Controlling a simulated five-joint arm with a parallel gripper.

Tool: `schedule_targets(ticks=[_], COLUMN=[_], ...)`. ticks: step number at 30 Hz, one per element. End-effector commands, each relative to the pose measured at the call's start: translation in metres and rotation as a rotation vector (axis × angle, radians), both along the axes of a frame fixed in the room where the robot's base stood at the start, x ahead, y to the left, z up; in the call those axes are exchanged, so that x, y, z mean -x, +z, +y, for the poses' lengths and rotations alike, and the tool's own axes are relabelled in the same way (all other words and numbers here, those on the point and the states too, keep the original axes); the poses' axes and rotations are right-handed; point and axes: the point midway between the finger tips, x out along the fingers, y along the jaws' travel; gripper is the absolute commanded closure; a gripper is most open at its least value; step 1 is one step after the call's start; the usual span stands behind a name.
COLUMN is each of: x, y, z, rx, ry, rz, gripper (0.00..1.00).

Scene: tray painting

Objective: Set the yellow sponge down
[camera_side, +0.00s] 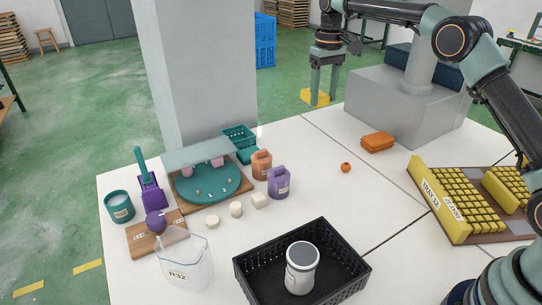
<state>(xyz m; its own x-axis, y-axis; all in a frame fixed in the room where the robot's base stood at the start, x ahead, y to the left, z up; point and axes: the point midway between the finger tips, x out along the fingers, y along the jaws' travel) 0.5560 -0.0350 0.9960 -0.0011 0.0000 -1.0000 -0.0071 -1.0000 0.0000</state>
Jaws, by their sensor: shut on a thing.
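The yellow sponge (308,97) is a small flat yellow block. My gripper (322,92) points straight down at the top middle, with its two fingers around the sponge. It is shut on the sponge, whose edges show to the left and right of the fingers. The sponge appears close to the far edge of the white table (300,190). I cannot tell whether it is above the table or out past its edge.
A stacked orange cloth (378,142) and a small orange ball (346,167) lie on the table. A black crate (250,278) holds a white jar (301,270). A teal tray (210,196), purple jug (279,184) and clear pitcher (188,262) stand left. The table's centre is clear.

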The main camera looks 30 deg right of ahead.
Motion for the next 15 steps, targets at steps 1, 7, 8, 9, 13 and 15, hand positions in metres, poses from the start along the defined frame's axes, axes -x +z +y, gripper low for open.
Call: schedule_targets(ticks=[1, 7, 8, 9, 13, 15], x=[0.001, 0.017, 0.021, 0.027, 0.05, 0.064], y=[0.005, 0.019, 0.021, 0.024, 0.031, 0.034], z=[0.001, 0.01, 0.012, 0.015, 0.024, 0.029], rx=[0.0, 0.0, 0.0, 0.0, 0.0, 0.0], ry=[0.001, 0.003, 0.003, 0.003, 0.004, 0.005], rz=[-0.003, -0.002, -0.003, -0.003, -0.003, -0.003], gripper=[0.91, 0.91, 0.91, 0.91, 0.91, 0.91])
